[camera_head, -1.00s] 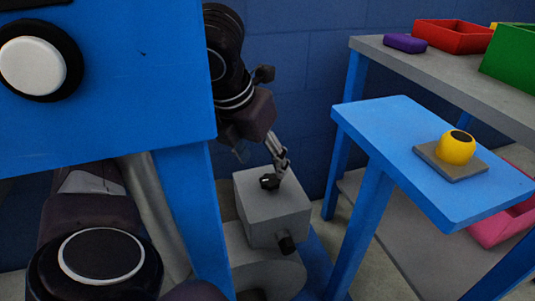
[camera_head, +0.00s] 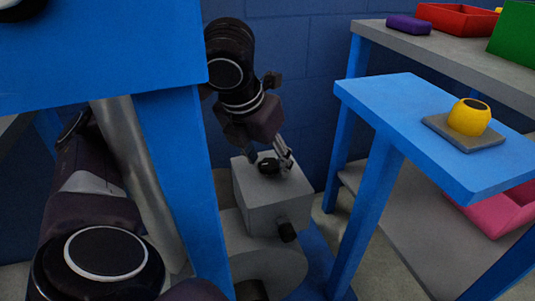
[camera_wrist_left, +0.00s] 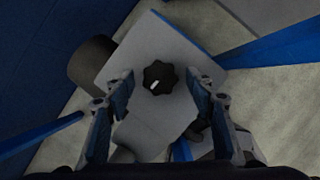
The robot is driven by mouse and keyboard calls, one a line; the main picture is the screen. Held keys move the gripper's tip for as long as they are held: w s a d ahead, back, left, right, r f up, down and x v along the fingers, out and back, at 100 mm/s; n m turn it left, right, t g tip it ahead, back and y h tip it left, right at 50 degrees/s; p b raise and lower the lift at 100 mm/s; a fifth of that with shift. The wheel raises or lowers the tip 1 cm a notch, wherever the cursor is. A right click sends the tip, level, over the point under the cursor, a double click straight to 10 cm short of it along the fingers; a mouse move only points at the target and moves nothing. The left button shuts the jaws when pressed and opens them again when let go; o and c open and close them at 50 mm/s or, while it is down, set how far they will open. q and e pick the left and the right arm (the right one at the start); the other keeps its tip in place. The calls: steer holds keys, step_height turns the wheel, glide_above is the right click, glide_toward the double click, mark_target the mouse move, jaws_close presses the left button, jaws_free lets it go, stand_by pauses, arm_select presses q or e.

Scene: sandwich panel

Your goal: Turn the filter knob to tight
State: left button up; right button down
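The filter knob is a black lobed knob (camera_head: 268,165) with a white mark, on top of a grey box (camera_head: 270,212). In the left wrist view the knob (camera_wrist_left: 160,78) sits centred ahead of the fingers, its white mark slanting. My left gripper (camera_head: 270,155) is over the box top, its fingers on either side of the knob. In the left wrist view the gripper (camera_wrist_left: 160,85) is open, with a clear gap between each finger and the knob. My right gripper is not in view.
A blue table (camera_head: 400,95) at right holds a yellow round object (camera_head: 469,117) on a grey plate (camera_head: 463,135). Behind is a grey shelf with a purple block (camera_head: 408,24), a red bin (camera_head: 458,20) and a green bin (camera_head: 515,42). A blue post (camera_head: 185,190) stands left of the box.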

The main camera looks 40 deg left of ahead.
arm_select(q)
steer(key=c, duration=0.9)
steer(key=shift+c, duration=0.2)
